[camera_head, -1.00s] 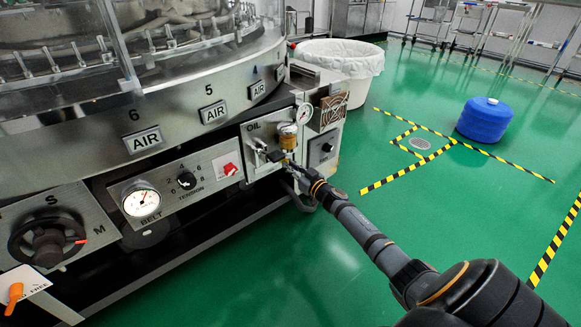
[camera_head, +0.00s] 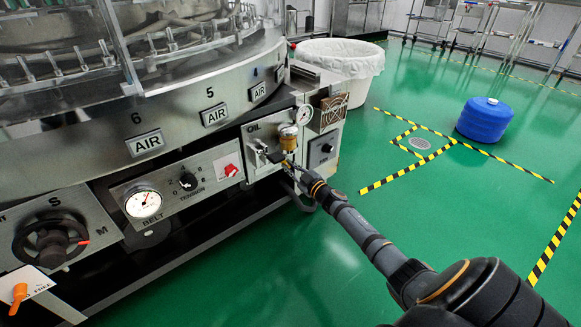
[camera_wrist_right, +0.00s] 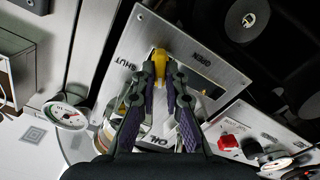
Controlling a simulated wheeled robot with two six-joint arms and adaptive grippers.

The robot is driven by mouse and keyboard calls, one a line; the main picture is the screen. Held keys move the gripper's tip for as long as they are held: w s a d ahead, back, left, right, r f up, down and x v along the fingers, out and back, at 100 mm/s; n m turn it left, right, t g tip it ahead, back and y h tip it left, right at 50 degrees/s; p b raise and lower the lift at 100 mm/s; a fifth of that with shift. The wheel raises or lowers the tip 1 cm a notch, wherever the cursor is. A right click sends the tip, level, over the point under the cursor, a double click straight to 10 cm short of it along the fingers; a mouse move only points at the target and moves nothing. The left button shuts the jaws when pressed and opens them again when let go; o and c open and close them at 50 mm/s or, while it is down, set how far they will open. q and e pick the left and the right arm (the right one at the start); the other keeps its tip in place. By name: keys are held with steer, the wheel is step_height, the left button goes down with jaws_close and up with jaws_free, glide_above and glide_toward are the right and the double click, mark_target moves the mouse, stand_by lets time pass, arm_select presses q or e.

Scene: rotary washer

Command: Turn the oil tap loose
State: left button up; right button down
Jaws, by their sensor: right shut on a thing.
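The oil tap (camera_wrist_right: 159,62) shows a yellow handle on a metal plate marked OPEN and SHUT in the right wrist view. My right gripper (camera_wrist_right: 160,80) has its two fingers closed around this handle. In the head view my right gripper (camera_head: 290,168) reaches the OIL panel (camera_head: 256,136) from the lower right, and the tap there is mostly hidden behind the fingers. An amber oil cup (camera_head: 288,137) stands just above the gripper. My left gripper is not in view.
A pressure gauge (camera_head: 304,114) sits beside the oil cup. To the left are the BELT gauge (camera_head: 143,204), the TENSION knob (camera_head: 188,181), a red switch (camera_head: 231,170) and a black handwheel (camera_head: 50,242). A white lined bin (camera_head: 345,62) stands behind.

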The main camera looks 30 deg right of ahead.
steer(key=n+b, duration=0.1)
steer(key=n, duration=0.4)
steer(key=n+b, duration=0.1)
steer(key=n, duration=0.5)
steer(key=shift+a+f, duration=0.15)
steer(key=shift+f, duration=0.05)
stand_by(0.4)
steer(key=c, duration=1.4)
jaws_free()
steer(key=s+d, duration=0.1)
steer(key=s, duration=1.1)
